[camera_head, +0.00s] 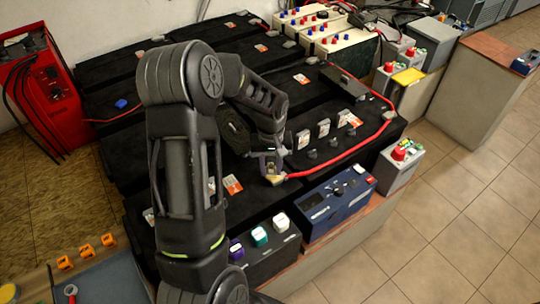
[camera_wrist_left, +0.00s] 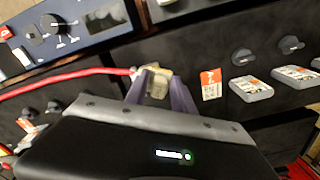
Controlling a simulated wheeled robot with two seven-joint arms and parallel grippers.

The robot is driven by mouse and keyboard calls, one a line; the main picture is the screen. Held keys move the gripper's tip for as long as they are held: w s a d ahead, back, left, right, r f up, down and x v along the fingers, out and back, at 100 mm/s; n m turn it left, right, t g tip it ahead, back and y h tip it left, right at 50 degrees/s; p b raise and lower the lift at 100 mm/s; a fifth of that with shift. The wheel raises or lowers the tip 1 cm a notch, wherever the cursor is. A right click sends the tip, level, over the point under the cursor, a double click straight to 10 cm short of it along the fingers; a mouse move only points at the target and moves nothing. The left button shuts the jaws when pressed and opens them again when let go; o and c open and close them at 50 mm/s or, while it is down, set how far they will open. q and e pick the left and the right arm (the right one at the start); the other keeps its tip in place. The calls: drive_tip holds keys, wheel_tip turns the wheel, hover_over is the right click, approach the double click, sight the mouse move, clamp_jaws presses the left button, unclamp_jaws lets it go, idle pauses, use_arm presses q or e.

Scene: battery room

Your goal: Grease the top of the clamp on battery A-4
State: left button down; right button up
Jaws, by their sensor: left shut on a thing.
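My left gripper (camera_head: 268,166) reaches down over the black batteries near their front edge. Its two purple fingers (camera_wrist_left: 158,92) are shut on a small tan-yellow piece (camera_wrist_left: 158,87), which also shows below the fingers in the head view (camera_head: 273,179). The red cable (camera_head: 317,171) ends right beside this piece, and it also comes in from the left in the left wrist view (camera_wrist_left: 70,80). I cannot tell the held piece apart from a clamp at the cable end, or whether they touch. No label reading A-4 is legible. My right gripper is not in view.
A blue instrument (camera_head: 338,200) with a knob stands just in front of the batteries. A black box with coloured caps (camera_head: 262,246) stands left of it. Small grey blocks (camera_head: 303,138) and dark terminals rise from the battery tops. The tiled floor (camera_head: 445,215) at right is clear.

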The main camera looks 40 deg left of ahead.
sight(270, 167)
use_arm(q)
wheel_tip(270, 167, up, 2)
drive_tip(key=shift+s+r+p, duration=0.1)
drive_tip(key=shift+p, duration=0.4)
drive_tip(key=shift+r+p, duration=0.75)
drive_tip(key=shift+r, duration=0.5)
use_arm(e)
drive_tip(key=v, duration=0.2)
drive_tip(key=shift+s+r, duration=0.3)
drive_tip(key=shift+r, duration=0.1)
use_arm(q)
drive_tip(key=shift+f, duration=0.1)
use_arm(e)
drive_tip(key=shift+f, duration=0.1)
